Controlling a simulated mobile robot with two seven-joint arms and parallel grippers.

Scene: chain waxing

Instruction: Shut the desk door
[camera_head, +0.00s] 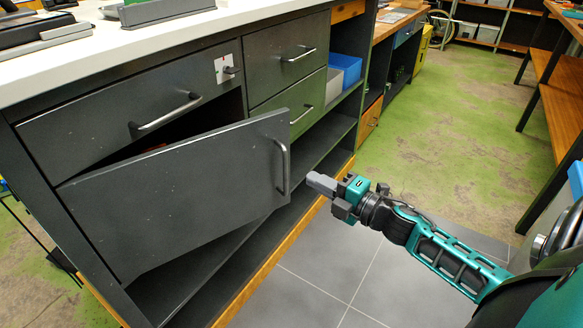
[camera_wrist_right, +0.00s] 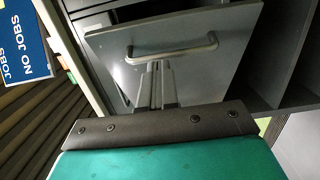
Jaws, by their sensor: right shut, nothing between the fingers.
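The desk door (camera_head: 180,195) is a dark grey panel, hinged at its left side and standing ajar. Its right edge is swung out from the desk, and the dark inside shows below and above it. A metal bar handle (camera_head: 283,168) is near its free edge. The door (camera_wrist_right: 205,75) and its handle (camera_wrist_right: 172,50) also show in the right wrist view. My right gripper (camera_head: 312,180) is shut and empty, just to the right of the handle in the head view, with a small gap seen between them. My left gripper is not in view.
The grey desk has drawers (camera_head: 288,57) and open shelves with blue and grey bins (camera_head: 345,68). A key switch (camera_head: 226,68) is on the upper left drawer front. Grey floor tiles (camera_head: 330,265) are clear in front. A wooden shelf unit (camera_head: 560,85) stands at the right.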

